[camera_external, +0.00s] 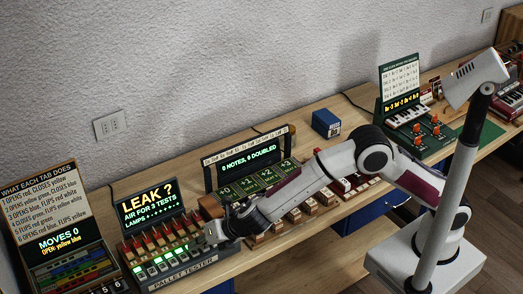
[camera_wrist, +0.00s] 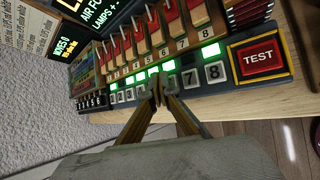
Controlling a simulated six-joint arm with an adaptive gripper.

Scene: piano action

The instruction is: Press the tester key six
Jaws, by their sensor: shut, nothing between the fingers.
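The pallet tester (camera_external: 185,262) stands at the bench's front edge, with its "LEAK?" screen (camera_external: 151,203) behind it. In the wrist view its numbered keys run in a row; key 7 (camera_wrist: 190,79) and key 8 (camera_wrist: 214,72) show clearly. Key six, left of key 7, is largely hidden by my fingertips. My gripper (camera_wrist: 158,88) is shut and empty, its tips at the row around keys five and six; contact cannot be told. Several lamps glow green, including the one above key 8 (camera_wrist: 210,50); the lamp above key 7 looks dark. My gripper (camera_external: 212,236) also shows at the tester's right end.
A red TEST button (camera_wrist: 262,57) sits right of key 8. Red-topped levers (camera_wrist: 172,24) rise behind the lamps. The "MOVES 0" board (camera_external: 62,245) stands to the left, and the "0 NOTES" device (camera_external: 250,170) stands to the right, close to my arm.

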